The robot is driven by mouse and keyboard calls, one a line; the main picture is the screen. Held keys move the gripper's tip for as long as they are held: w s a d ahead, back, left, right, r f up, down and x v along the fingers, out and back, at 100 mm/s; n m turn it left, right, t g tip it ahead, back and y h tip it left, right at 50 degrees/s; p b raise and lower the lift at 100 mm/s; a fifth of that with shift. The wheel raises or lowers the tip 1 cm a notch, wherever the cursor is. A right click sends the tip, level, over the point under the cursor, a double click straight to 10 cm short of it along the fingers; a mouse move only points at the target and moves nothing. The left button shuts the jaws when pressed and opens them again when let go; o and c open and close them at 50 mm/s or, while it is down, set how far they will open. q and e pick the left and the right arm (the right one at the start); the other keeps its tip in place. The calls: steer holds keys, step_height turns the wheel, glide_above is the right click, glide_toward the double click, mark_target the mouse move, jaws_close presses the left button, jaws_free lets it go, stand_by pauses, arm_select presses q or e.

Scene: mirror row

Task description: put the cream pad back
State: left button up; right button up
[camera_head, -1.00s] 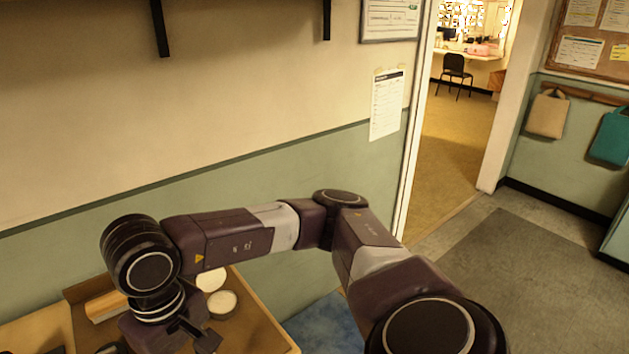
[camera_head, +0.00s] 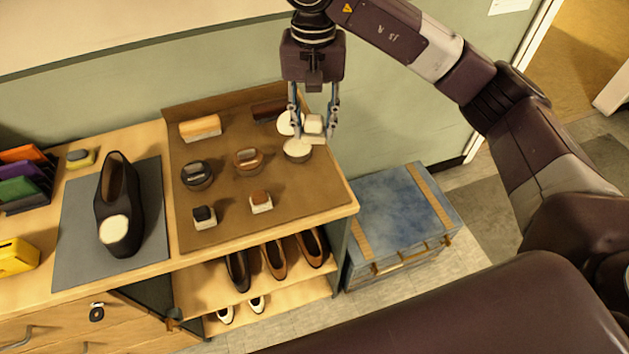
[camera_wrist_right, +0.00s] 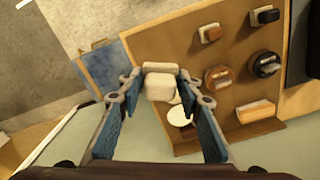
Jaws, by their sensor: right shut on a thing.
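My right gripper (camera_head: 313,118) points down over the back right of the brown tray (camera_head: 228,212), shut on the cream pad (camera_head: 313,125), a small pale block. In the right wrist view the cream pad (camera_wrist_right: 160,88) sits between the blue-lined fingers. In the head view it overlaps an open tin of cream (camera_head: 298,152); I cannot tell whether they touch. A pale round lid (camera_head: 286,124) lies behind, partly hidden by a finger. A black pad (camera_head: 204,214) and a brown pad (camera_head: 260,201) stand at the tray's front. My left gripper is not in view.
A black tin (camera_head: 197,177), a brown tin (camera_head: 247,163) and brushes (camera_head: 200,128) are on the tray. A dark shoe (camera_head: 112,190) with a cream toe stands on a grey mat (camera_head: 75,240) at left. A blue chest (camera_head: 400,215) is at right, below the worktop.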

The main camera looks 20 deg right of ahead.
mark_target(314, 190)
step_height(314, 190, down, 18)
steer(key=p, duration=0.5)
steer(key=shift+r, duration=0.25)
steer(key=shift+f, duration=0.1)
steer(key=shift+f, duration=0.15)
steer(key=o, duration=1)
